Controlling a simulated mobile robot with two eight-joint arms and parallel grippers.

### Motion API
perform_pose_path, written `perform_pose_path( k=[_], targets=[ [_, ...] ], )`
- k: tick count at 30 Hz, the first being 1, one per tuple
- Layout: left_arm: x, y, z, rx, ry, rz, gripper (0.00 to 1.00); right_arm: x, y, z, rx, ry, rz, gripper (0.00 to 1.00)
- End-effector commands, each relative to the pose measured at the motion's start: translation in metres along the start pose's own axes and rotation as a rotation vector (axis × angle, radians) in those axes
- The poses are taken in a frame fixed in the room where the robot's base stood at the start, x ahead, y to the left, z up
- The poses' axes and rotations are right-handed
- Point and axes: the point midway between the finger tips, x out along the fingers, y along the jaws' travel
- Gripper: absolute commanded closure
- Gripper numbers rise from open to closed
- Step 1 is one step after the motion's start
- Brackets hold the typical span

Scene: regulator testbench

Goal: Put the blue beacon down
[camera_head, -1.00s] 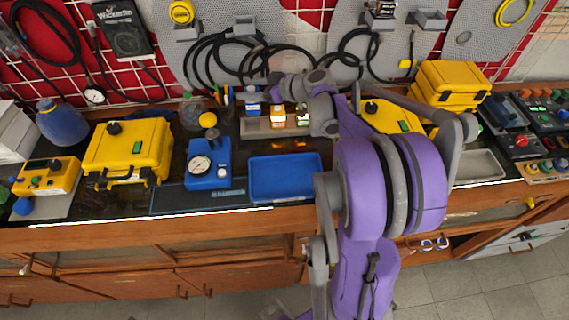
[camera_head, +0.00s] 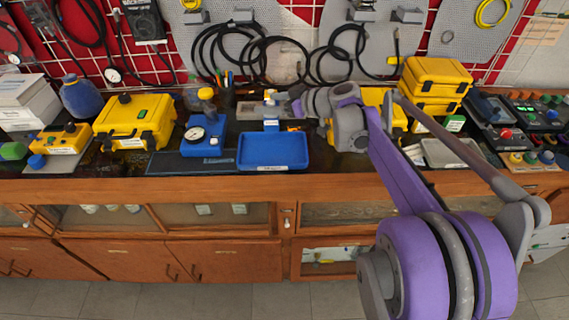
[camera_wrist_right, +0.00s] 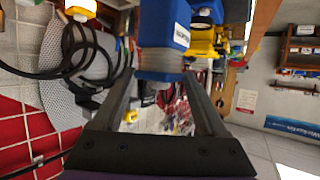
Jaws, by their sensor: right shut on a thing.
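The blue beacon (camera_wrist_right: 165,40), a blue body with a white label, is between the fingertips of my right gripper (camera_wrist_right: 158,82) in the right wrist view. The jaws are shut on it. In the head view my right gripper (camera_head: 284,101) is small and partly covered by its own wrist, at the back of the bench behind the blue tray (camera_head: 242,163). The blue beacon (camera_head: 271,125) shows just behind the tray's rear edge. I cannot tell whether it touches the bench. My left gripper is out of view.
The blue gauge unit (camera_head: 203,138) stands left of the tray, with a yellow case (camera_head: 134,120) further left. Yellow cases (camera_head: 436,78) and a grey tray (camera_head: 445,152) are on the right. The blue tray looks empty. Cables (camera_head: 235,50) hang on the wall behind.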

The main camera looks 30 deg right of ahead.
Motion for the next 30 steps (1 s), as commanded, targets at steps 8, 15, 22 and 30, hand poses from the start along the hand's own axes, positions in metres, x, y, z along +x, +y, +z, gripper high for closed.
perform_pose_path(
  k=[8, 15, 22, 30],
  targets=[
    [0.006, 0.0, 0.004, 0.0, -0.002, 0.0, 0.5, 0.017, -0.002, 0.034, -0.001, 0.001, -0.005, 1.0],
    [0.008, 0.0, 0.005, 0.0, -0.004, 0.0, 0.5, 0.026, -0.002, 0.058, -0.001, 0.001, -0.004, 1.0],
    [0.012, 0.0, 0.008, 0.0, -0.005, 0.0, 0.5, 0.037, -0.002, 0.085, -0.001, 0.001, -0.004, 1.0],
    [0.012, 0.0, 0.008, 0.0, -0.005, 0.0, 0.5, 0.04, -0.002, 0.091, -0.001, 0.001, -0.003, 1.0]
  ],
)
